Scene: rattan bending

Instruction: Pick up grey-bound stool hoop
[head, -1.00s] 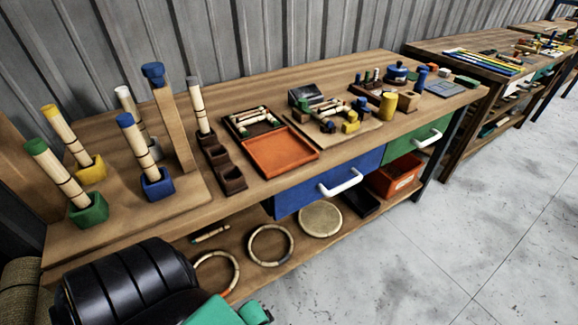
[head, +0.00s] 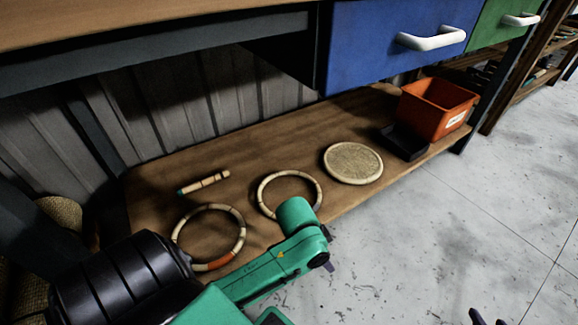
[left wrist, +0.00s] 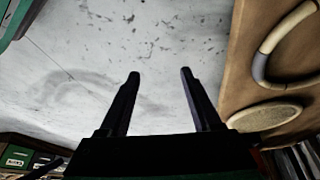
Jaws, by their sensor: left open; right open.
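The grey-bound stool hoop (head: 288,173) lies flat on the low wooden shelf, the middle one of three round pieces; my left arm hides part of its front edge in the head view. It also shows at the right of the left wrist view (left wrist: 275,38), where its grey binding is plain. My left gripper (left wrist: 160,75) is open and empty over the floor, beside the shelf edge and apart from the hoop; in the head view my green arm mostly hides it. My right gripper (head: 488,319) is open, with only its dark fingertips at the bottom edge, over the floor.
An orange-bound hoop (head: 240,228) lies left of it, a round woven disc (head: 353,163) right. A short rattan stick (head: 205,182) lies behind. An orange bin (head: 436,109) and black tray (head: 405,141) stand farther right. The blue drawer (head: 390,45) overhangs the shelf.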

